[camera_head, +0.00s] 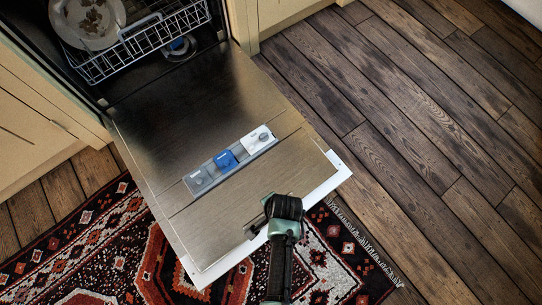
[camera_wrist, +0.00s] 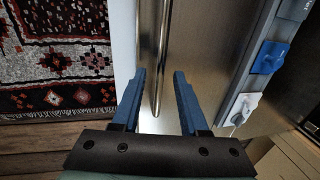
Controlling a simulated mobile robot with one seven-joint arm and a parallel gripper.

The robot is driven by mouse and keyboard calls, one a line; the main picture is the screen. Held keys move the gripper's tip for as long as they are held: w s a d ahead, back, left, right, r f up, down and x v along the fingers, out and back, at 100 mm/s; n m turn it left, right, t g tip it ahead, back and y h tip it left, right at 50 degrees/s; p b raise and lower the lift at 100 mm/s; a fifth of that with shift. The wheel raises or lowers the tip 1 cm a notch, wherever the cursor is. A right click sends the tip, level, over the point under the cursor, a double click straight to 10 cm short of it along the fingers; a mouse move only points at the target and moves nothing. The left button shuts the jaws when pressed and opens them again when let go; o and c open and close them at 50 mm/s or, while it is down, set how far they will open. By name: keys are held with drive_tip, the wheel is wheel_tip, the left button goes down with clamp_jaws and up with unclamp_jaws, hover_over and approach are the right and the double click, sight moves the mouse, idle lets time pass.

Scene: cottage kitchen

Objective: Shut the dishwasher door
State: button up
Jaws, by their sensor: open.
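The dishwasher door (camera_head: 190,120) is folded down, its steel inner face up, with a white outer edge. In the wrist view the steel face (camera_wrist: 210,60) fills the middle. A dispenser (camera_head: 231,162) with blue and white parts sits on it; it also shows in the wrist view (camera_wrist: 268,58). My gripper (camera_head: 262,217) is over the door's outer end, fingers apart and empty. In the wrist view my gripper (camera_wrist: 160,75) has its blue fingers either side of a shiny narrow strip along the door. I cannot tell whether they touch it.
A wire rack (camera_head: 140,45) with a plate (camera_head: 88,20) sits inside the dishwasher. A patterned rug (camera_head: 95,245) lies under the door's outer end. Cream cabinets (camera_head: 30,130) flank the opening. The wooden floor (camera_head: 420,120) at right is clear.

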drive_tip(key=shift+f, duration=0.1)
clamp_jaws()
idle(1.4)
